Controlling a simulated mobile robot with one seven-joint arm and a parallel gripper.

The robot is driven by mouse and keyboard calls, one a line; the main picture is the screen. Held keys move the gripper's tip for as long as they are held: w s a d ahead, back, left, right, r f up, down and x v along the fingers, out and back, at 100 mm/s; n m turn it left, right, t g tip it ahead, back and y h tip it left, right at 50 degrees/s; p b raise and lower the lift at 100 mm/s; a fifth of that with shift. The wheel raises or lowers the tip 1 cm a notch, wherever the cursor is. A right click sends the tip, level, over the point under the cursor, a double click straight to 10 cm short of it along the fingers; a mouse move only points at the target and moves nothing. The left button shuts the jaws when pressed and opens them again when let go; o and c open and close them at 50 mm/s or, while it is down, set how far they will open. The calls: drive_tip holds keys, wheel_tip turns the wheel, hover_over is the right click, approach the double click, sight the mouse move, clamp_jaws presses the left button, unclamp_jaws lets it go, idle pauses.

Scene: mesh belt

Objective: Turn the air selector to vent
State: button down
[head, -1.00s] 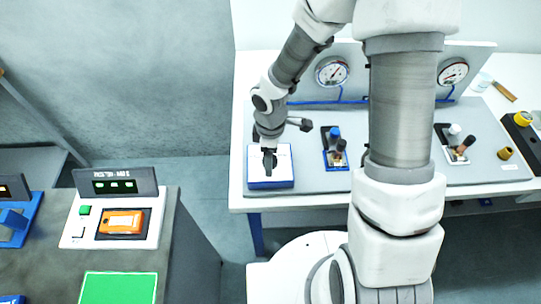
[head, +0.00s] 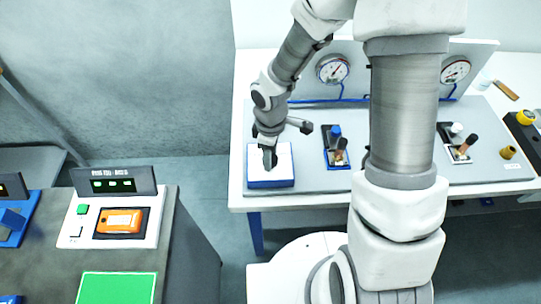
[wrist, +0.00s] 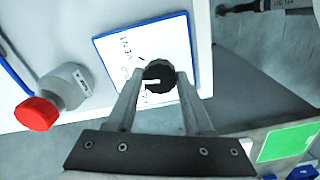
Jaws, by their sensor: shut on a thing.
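The air selector is a round black knob (wrist: 158,75) with a white mark, on a white plate with blue edges (wrist: 178,35). The mark points toward the left in the wrist view. Lettering that seems to read VENT is on the plate up and left of the knob; other lettering close to the knob is partly hidden. My gripper (wrist: 160,84) is shut on the knob, with one finger on each side. In the head view my gripper (head: 269,163) reaches down onto the same plate (head: 284,181) at the bench's left end, and hides the knob.
A grey cylinder with a red cap (wrist: 38,113) lies beside the plate in the wrist view. A dark counter (head: 190,235) is at the left.

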drive_tip(key=m+b, duration=0.2)
drive_tip(key=m, duration=0.2)
drive_tip(key=shift+f, duration=0.1)
drive_tip(key=shift+m+b, duration=1)
drive_tip(key=shift+m, duration=0.4)
drive_tip(key=shift+c, duration=1.4)
unclamp_jaws()
wheel_tip(320, 180, up, 18)
drive_tip(key=shift+f+p, duration=0.15)
drive_tip(key=shift+p, duration=0.3)
